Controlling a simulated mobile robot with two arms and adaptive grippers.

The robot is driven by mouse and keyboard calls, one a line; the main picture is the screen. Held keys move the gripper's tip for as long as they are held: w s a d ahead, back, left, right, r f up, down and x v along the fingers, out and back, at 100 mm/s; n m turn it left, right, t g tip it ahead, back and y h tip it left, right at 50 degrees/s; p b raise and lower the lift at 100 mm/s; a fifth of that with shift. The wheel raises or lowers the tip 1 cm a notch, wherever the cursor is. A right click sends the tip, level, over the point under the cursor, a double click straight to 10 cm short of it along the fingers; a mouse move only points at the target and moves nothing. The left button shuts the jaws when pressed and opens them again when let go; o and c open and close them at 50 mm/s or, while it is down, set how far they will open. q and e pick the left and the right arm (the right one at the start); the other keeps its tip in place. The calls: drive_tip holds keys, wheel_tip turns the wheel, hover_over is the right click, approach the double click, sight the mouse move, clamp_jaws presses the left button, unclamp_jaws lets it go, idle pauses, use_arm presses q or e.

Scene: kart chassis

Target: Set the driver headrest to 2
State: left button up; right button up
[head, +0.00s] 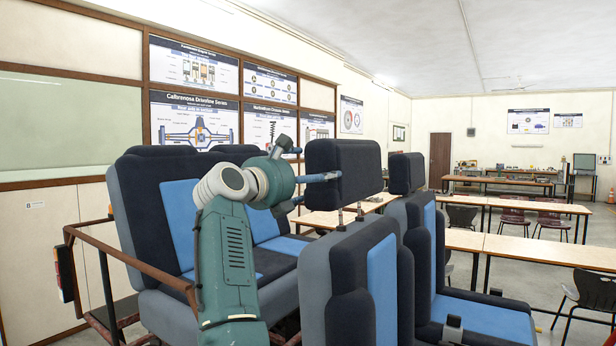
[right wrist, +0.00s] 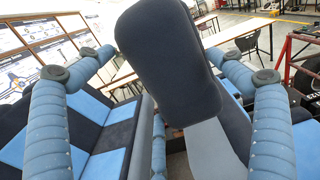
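The nearer front-seat headrest (head: 343,170) is a dark padded block raised above its seat back (head: 345,285). Thin metal posts (head: 350,214) show in the gap below it. My right gripper (head: 320,178) reaches it from the left, with one finger lying across its near face. In the right wrist view the same headrest (right wrist: 165,60) stands tilted between the fingers of the right gripper (right wrist: 165,53). The tip contact is partly hidden by the headrest. My left gripper is not in view. No height marking is readable.
A second front headrest (head: 406,172) stands close behind, to the right. A blue and black bench seat (head: 165,215) and a brown rail (head: 130,262) are at the left. Tables (head: 530,250) and chairs fill the room at the right.

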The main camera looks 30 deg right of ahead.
drive_tip(key=shift+w+d+f, duration=0.1)
drive_tip(key=shift+d+f, duration=0.1)
drive_tip(key=shift+d, duration=0.1)
drive_tip(key=shift+a, duration=0.1)
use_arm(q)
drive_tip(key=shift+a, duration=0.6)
use_arm(e)
drive_tip(key=v, duration=0.7)
drive_tip(key=shift+a, duration=0.1)
drive_tip(key=shift+f, duration=0.1)
